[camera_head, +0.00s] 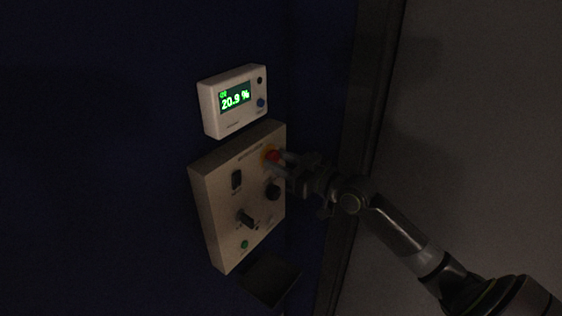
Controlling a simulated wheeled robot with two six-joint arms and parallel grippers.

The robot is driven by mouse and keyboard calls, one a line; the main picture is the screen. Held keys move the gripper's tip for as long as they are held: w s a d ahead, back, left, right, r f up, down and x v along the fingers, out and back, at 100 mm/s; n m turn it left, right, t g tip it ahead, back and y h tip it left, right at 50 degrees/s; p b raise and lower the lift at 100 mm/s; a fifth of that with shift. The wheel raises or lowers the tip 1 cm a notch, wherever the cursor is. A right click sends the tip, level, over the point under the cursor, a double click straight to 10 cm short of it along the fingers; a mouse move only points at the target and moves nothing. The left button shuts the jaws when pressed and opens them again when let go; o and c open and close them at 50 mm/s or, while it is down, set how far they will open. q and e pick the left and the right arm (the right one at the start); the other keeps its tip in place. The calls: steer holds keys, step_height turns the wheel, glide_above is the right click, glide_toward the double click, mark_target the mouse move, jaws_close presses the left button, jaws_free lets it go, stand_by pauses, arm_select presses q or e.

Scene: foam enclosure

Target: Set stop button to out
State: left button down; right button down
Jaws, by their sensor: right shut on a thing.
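The red stop button (273,156) sits on a yellow surround near the upper right corner of a beige control panel (215,194). My right gripper (280,160) reaches in from the right and is shut on the stop button, its fingers around the red cap. The fingers partly hide the button, and I cannot tell from this view whether it is in or out. My left gripper does not show.
The panel also bears a dark rocker switch (237,180), a black knob (273,191), a lever switch (248,219) and a green button (245,244). A white meter (235,101) reading 20.9 % hangs above. A dark box-like thing (268,281) is below.

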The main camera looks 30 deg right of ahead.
steer(key=shift+s+d+f, duration=0.15)
steer(key=shift+s+d, duration=0.05)
steer(key=shift+s, duration=0.3)
steer(key=shift+s+d, duration=0.1)
steer(key=shift+s, duration=0.15)
steer(key=c, duration=1.1)
jaws_free()
steer(key=shift+o, duration=1)
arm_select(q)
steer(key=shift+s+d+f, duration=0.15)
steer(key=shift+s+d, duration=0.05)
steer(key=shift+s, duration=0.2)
arm_select(e)
steer(key=shift+s+d, duration=0.1)
steer(key=shift+s, duration=0.05)
